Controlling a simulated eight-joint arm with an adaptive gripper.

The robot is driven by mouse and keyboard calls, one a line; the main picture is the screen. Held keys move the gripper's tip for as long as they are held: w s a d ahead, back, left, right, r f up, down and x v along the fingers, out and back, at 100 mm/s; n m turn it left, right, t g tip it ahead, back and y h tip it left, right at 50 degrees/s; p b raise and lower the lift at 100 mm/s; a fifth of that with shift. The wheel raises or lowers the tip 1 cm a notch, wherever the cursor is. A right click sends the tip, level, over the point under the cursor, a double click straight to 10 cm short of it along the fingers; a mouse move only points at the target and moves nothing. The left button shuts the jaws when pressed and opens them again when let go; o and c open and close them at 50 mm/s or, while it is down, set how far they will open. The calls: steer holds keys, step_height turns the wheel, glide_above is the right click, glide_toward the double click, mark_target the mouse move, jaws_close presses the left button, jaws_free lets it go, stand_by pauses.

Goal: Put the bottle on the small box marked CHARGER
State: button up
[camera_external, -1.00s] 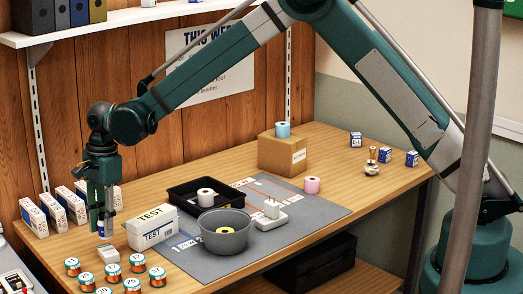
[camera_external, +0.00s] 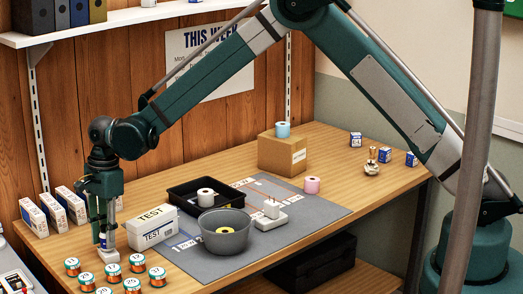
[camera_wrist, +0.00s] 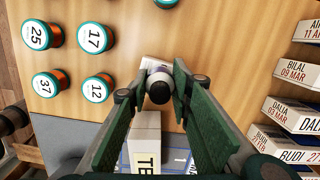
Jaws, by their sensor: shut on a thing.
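The bottle (camera_external: 104,241) is small, white and blue, and held upright at the left of the table. In the wrist view the bottle (camera_wrist: 158,85) shows its dark cap between the fingers. My gripper (camera_external: 105,236) points down and is shut on it; its fingers (camera_wrist: 157,90) lie on both sides of the bottle. A small white box (camera_external: 109,256) is directly under the bottle. It also shows partly behind the bottle in the wrist view (camera_wrist: 152,62). Its marking is not readable. I cannot tell whether the bottle touches its top.
Several numbered spools (camera_external: 112,268) stand close in front of the small box. The white TEST box (camera_external: 152,228) is just right of it. Several name-labelled boxes (camera_external: 72,204) stand to the left. A grey bowl (camera_external: 226,240) and black tray (camera_external: 180,204) are further right.

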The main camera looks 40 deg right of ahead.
steer(key=shift+f, duration=0.2)
steer(key=o, duration=0.9)
steer(key=shift+r, duration=0.15)
step_height(320, 180, up, 12)
steer(key=d+p, duration=0.1)
steer(key=shift+d, duration=0.25)
steer(key=shift+w, duration=0.1)
stand_by(0.4)
